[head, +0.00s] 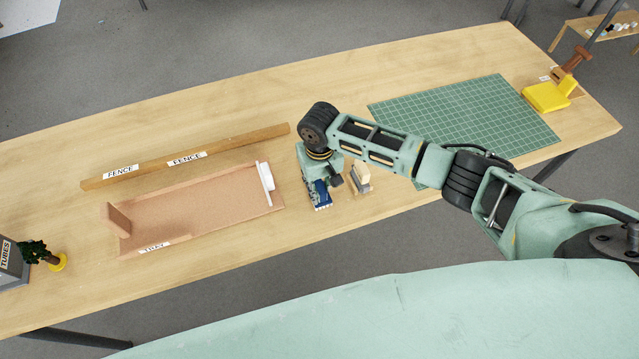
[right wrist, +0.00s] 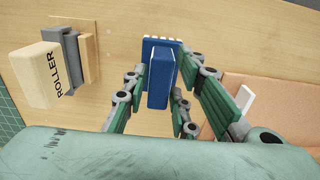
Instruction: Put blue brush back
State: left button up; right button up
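The blue brush (head: 319,194) is on the table by the right end of the pinkish tray, under my right gripper (head: 317,183). In the right wrist view, the blue brush (right wrist: 161,78) has pale bristles along its far edge. My right gripper (right wrist: 168,66) appears open, with its fingers on both sides of the brush. I cannot tell whether any finger touches it. The gripper hides part of the brush in the head view. My left gripper is not in view.
A block labelled ROLLER (right wrist: 42,75) stands beside the brush. The tray (head: 200,215) has a white piece (head: 265,177) at its right end. A FENCE bar (head: 225,147) lies behind it. A green mat (head: 480,110) and yellow holder (head: 547,97) are right.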

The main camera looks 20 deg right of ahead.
jog(key=shift+o, duration=1.3)
